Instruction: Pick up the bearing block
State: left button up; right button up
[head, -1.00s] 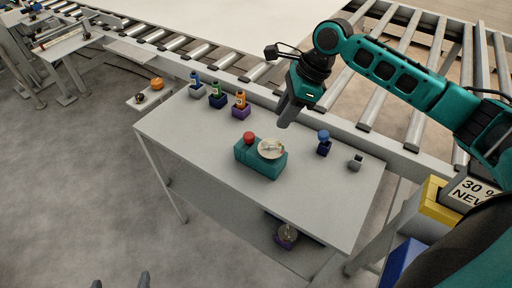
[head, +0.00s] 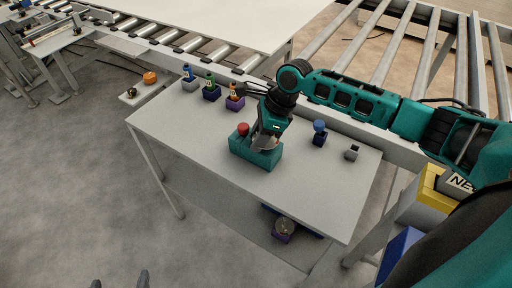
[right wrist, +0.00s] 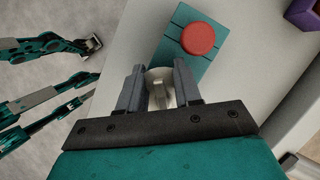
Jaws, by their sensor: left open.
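A teal block (head: 243,150) stands on the table, with a red knob (head: 243,129) on top; the block (right wrist: 210,62) and knob (right wrist: 199,39) also show in the right wrist view. I cannot tell for sure which piece is the bearing block. My right gripper (head: 264,146) points down at the block's right part. In the right wrist view its fingers (right wrist: 158,82) stand apart on either side of a round cream piece (right wrist: 160,101); whether they touch it is unclear. My left gripper (head: 120,281) is open and empty at the bottom left, away from the table.
Bottles in small holders (head: 211,90) line the table's far left edge. A blue-topped piece (head: 319,133) and a small grey block (head: 352,152) stand at the right. A roller conveyor (head: 200,53) runs behind the table.

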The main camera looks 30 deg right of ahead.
jog(key=shift+c, duration=0.4)
grip_shut()
jog(key=shift+s+d+f, duration=0.1)
jog(key=shift+s, duration=0.05)
dwell(0.7)
